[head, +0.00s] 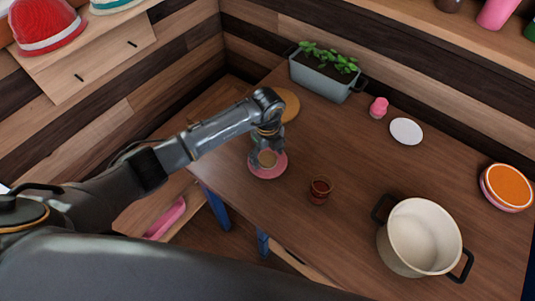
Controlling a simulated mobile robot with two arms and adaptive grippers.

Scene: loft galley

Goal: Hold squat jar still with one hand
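My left gripper (267,150) reaches down over a pink round plate or saucer (267,173) near the table's left edge. A small squat jar-like thing with a tan top (267,159) stands on the pink plate, between or just under the fingertips. The fingers partly hide it, and I cannot tell whether they touch it. A small dark red jar or glass (319,190) stands upright on the table to the right, apart from the gripper. My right gripper is not in view.
A large cream pot (420,237) with dark handles stands at the front right. A grey planter (324,78), a pink item (378,107), a white plate (406,131) and an orange-topped round stack (507,186) line the back and right. A tan round board (287,105) lies behind the gripper. The middle is clear.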

